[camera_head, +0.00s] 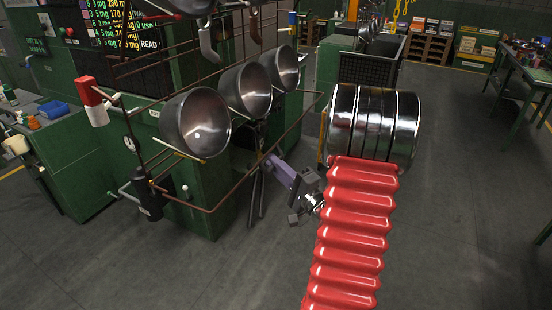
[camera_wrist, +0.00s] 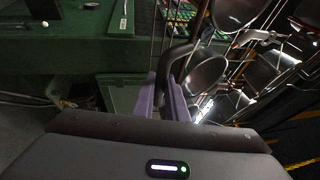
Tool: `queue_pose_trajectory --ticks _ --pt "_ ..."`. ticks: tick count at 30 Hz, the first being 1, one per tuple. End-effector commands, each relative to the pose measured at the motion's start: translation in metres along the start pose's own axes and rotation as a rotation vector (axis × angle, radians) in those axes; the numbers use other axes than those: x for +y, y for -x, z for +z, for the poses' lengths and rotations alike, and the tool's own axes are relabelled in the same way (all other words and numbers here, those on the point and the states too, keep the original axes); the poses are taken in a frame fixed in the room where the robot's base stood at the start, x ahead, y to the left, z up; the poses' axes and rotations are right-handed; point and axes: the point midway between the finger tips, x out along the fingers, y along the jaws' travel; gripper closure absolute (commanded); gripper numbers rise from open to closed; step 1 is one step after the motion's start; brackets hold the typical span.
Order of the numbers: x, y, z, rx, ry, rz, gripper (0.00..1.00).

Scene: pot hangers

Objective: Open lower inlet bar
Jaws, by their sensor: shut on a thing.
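My gripper (camera_head: 270,160) has purple fingers and reaches up to the brown lower rail (camera_head: 228,200) of the hanger frame, below the bowls. In the wrist view the fingers (camera_wrist: 165,98) are shut around a dark bent bar (camera_wrist: 172,62), which appears to be the lower inlet bar. The bar runs upward from between the fingers. The exact contact is partly hidden by the fingers and, in the head view, is too small to make out.
Steel bowls (camera_head: 196,122) hang just above the rail. A red and white cylinder (camera_head: 92,102) and a black cylinder (camera_head: 147,196) are on the frame's left. A green cabinet (camera_head: 190,185) stands behind. The floor (camera_head: 470,230) at right is clear.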

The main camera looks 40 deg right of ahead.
Motion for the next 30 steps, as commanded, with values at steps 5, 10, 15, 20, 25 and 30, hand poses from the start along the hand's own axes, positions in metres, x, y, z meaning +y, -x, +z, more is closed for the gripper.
queue_pose_trajectory --ticks 5,10,15,20,25,30 --pt "0.0110 -0.0002 0.0016 -0.005 -0.002 0.000 1.00" --pt "0.0141 -0.0001 0.0014 -0.005 -0.001 0.000 1.00" --pt "0.0141 0.0001 0.0012 -0.004 0.000 -0.001 1.00" --pt "0.0139 0.0003 0.0011 -0.004 0.000 -0.001 0.87" --pt "0.0136 0.0006 0.0004 -0.002 0.000 -0.001 0.75" --pt "0.0129 0.0007 -0.0005 -0.001 0.001 -0.003 0.69"
